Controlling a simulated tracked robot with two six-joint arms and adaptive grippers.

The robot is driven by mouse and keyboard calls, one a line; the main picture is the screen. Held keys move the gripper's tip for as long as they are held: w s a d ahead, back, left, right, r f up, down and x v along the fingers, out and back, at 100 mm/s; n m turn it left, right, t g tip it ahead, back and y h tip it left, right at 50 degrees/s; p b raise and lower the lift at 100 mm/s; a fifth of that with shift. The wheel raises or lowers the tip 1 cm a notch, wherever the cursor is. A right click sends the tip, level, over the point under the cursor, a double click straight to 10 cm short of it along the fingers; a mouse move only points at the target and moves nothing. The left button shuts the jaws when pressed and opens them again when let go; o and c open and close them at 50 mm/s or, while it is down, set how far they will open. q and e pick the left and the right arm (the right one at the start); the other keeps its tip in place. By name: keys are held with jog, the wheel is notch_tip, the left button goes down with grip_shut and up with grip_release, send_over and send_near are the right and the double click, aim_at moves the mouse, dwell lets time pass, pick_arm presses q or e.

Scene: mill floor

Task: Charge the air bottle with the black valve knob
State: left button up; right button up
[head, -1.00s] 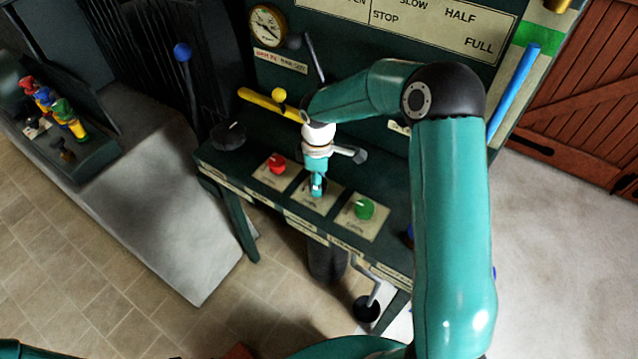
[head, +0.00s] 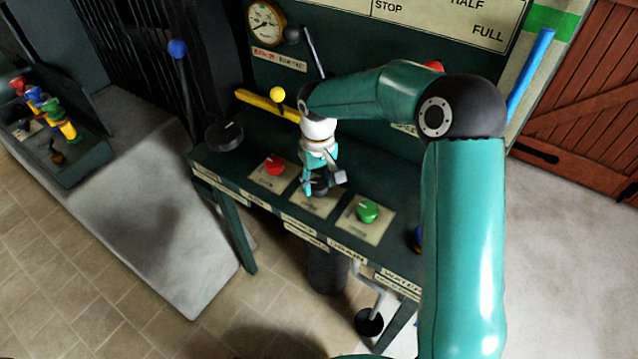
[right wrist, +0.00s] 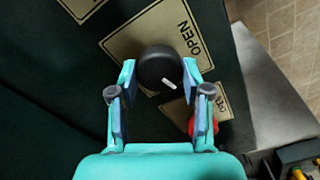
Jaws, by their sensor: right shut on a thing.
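The black valve knob (right wrist: 160,68) has a white mark and sits over a cream plate lettered OPEN in the right wrist view. My right gripper (right wrist: 158,78) is shut on it, with one finger on each side. In the head view my right gripper (head: 320,186) points down at the middle plate of the bench and hides much of the knob. A round gauge (head: 266,22) is on the panel behind; I cannot read its value. A dark cylinder (head: 328,272) stands under the bench and may be the air bottle. My left gripper is out of view.
A red knob (head: 275,166) and a green knob (head: 367,211) flank the middle plate. A larger black knob (head: 224,136) is at the bench's left end. A yellow lever (head: 262,103) is behind, and a blue-handled lever (head: 178,50) stands left.

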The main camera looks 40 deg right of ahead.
aim_at(318, 183)
jog(key=shift+w+r+m+b, duration=0.1)
jog(key=shift+m+b, duration=0.15)
jog(key=shift+m, duration=0.5)
jog(key=shift+w+r+m+b, duration=0.1)
jog(key=shift+m+b, duration=0.15)
jog(key=shift+m, duration=0.5)
jog(key=o, duration=0.9)
jog(key=shift+o, duration=1.3)
jog(key=shift+f, duration=0.1)
jog(key=shift+s, duration=0.1)
notch_tip(318, 183, up, 12)
